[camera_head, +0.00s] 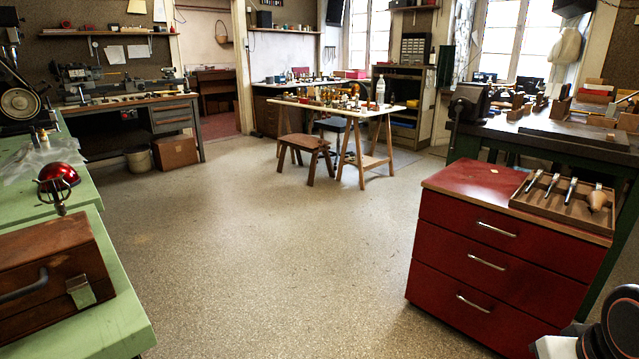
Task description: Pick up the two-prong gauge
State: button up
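I cannot pick out the two-prong gauge with certainty. A wooden tray (529,204) on top of the red drawer cabinet (456,240) at the right holds several slim metal-tipped tools (570,190) and one with a rounded wooden body (597,199). They are too small to tell whether one has two prongs. On the green bench (125,318) at the left, a dark metal piece with thin arms (56,192) stands in front of a shiny red dome (63,173). Parts of my arm show in the lower right corner; my gripper is not in view.
A brown wooden case (50,275) sits on the green bench's near end. A trestle table (335,107) with a stool (307,148) stands mid-room. A dark bench (540,132) with a vise is behind the cabinet. The speckled floor (260,240) between is clear.

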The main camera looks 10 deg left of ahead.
aim_at(35, 138)
jog(key=i+l, duration=0.1)
jog(key=i, duration=0.3)
jog(key=i+l+z, duration=0.1)
jog(key=i, duration=0.3)
jog(key=i+j+u, duration=0.15)
jog(key=i+u, duration=0.8)
jog(key=i+l+u, duration=0.15)
jog(key=i+u, duration=0.8)
jog(key=i+l+u, duration=0.25)
jog(key=i+u, duration=0.15)
jog(key=i, duration=0.2)
jog(key=i+l+u, duration=0.6)
jog(key=i+l, duration=0.2)
